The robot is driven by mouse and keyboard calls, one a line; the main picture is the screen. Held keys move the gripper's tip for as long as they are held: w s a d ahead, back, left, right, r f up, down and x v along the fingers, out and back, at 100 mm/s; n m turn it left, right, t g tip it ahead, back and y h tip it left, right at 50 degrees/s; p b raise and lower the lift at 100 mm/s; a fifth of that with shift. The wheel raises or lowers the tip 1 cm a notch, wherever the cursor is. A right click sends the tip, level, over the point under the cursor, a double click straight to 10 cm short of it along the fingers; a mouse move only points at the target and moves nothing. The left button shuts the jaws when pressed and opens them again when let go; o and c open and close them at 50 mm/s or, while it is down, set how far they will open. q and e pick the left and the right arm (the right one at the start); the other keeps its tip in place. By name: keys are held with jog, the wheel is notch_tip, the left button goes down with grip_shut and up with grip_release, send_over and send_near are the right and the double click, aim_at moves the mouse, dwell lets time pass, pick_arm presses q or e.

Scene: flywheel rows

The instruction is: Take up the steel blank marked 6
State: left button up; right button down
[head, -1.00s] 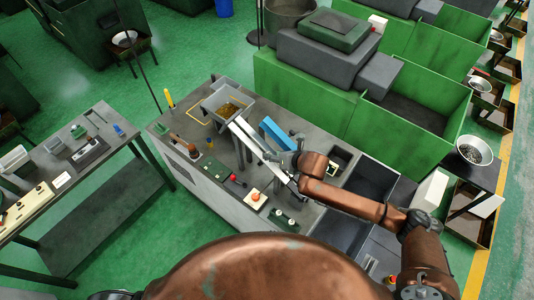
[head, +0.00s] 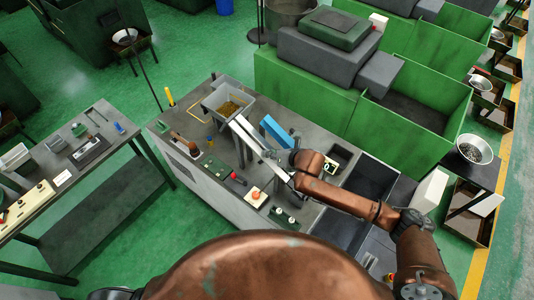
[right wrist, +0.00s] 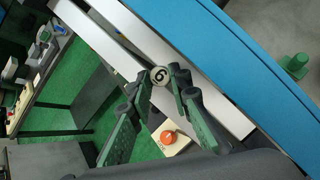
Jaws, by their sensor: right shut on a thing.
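In the head view my right gripper (head: 272,155) is at the sloping chute (head: 247,134), and the blank is too small to make out there. My left gripper is not in view.
A blue bar (head: 276,131) runs beside the chute; it also shows in the right wrist view (right wrist: 230,60). A grey tray (head: 214,104) with brass-coloured pieces stands at the chute's far end. An orange button (head: 256,195) is nearer. Green machine bins (head: 420,130) stand to the right.

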dwell(0.3)
notch_tip(320, 180, up, 18)
jog(key=b, duration=0.2)
jog(key=shift+b, duration=0.4)
jog(key=c, duration=2.4)
grip_release()
grip_shut()
